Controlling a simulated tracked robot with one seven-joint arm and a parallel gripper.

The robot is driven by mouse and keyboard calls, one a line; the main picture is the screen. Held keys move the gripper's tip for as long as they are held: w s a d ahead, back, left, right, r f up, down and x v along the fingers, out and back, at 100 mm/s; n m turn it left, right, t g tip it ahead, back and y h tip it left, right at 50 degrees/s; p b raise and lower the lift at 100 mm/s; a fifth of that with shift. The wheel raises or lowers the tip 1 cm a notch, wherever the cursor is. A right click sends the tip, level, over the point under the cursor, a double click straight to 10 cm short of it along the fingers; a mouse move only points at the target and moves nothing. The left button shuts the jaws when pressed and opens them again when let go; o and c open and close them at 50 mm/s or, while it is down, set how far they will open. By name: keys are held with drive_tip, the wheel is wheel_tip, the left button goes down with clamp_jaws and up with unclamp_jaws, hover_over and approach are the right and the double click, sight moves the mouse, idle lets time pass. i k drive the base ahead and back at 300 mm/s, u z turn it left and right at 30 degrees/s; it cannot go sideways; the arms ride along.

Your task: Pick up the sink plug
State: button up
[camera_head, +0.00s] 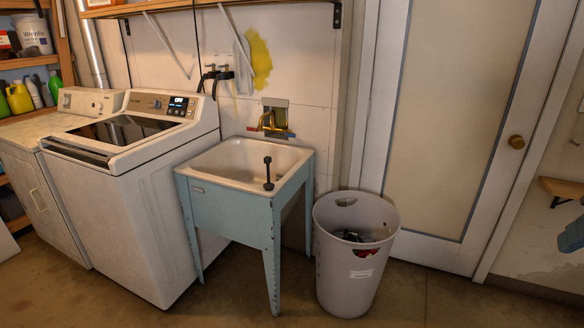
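A utility sink (226,197) with a white basin and a pale blue, worn stand is in the middle of the view. A small black upright piece (268,174) with a knob on top and a wider foot shows at the basin's front right, by the rim. It looks like the sink plug. I cannot tell whether its foot rests on the rim or just inside the basin. The basin floor is partly hidden by the front rim. My gripper is not in view.
A brass faucet (272,123) sits on the wall behind the basin. A white washing machine (143,206) stands close on the left. A grey bin (350,279) with dark items inside stands at the right. A closed door (428,110) is behind it. The floor in front looks clear.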

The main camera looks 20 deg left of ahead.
sight(268, 187)
drive_tip(key=u, duration=0.25)
drive_tip(key=i, duration=1)
drive_tip(key=u, duration=1)
drive_tip(key=i, duration=0.8)
drive_tip(key=u, duration=0.4)
drive_tip(key=k, duration=0.8)
drive_tip(key=u, duration=0.25)
drive_tip(key=i, duration=0.8)
drive_tip(key=z, duration=0.1)
